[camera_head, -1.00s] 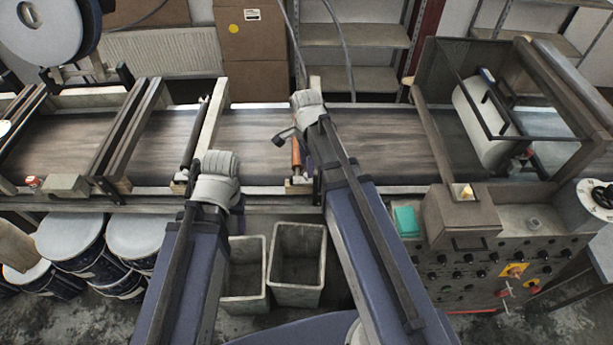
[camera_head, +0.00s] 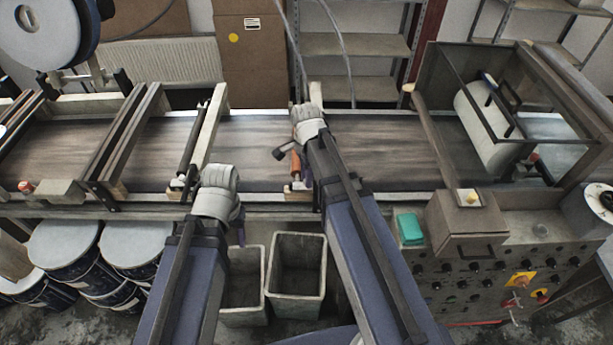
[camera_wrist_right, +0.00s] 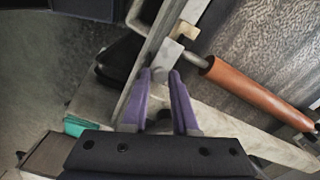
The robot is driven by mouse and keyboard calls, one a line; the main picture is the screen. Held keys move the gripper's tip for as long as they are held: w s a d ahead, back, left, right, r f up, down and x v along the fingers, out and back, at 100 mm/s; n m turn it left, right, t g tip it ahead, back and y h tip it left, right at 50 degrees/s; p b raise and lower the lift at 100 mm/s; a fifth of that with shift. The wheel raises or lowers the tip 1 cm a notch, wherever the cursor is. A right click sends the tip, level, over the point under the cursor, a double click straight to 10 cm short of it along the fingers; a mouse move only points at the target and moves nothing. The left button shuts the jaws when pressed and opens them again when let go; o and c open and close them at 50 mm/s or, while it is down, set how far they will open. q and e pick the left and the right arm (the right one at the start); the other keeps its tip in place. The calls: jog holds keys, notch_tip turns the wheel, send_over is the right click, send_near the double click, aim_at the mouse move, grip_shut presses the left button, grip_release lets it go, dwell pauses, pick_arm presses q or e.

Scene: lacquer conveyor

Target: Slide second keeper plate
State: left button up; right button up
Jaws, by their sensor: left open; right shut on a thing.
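The orange roller (camera_head: 296,164) lies across the dark conveyor belt, partly hidden by my right arm in the head view. In the right wrist view the roller (camera_wrist_right: 258,91) has a metal shaft end at a pale bracket. A small grey metal keeper plate (camera_wrist_right: 168,53) is at that end. My right gripper (camera_wrist_right: 160,76) has its purple fingertips shut on the plate. In the head view my right gripper (camera_head: 305,167) is mostly hidden under its wrist. My left gripper (camera_head: 240,231) is open, low in front of the conveyor's front rail, left of the roller.
A dark roller (camera_head: 190,140) with a pale bar crosses the belt to the left. Two grey bins (camera_head: 296,266) stand below the front rail. A control box (camera_head: 466,222) with a green item (camera_head: 410,229) is at right. Frames stand over the belt on both sides.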

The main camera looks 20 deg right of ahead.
grip_shut()
dwell(0.8)
jog(key=shift+w+d, duration=0.15)
jog(key=shift+w, duration=0.4)
jog(key=shift+w+d, duration=0.15)
jog(key=shift+w, duration=0.35)
jog(key=o, duration=0.7)
grip_release()
jog(key=shift+r, duration=0.15)
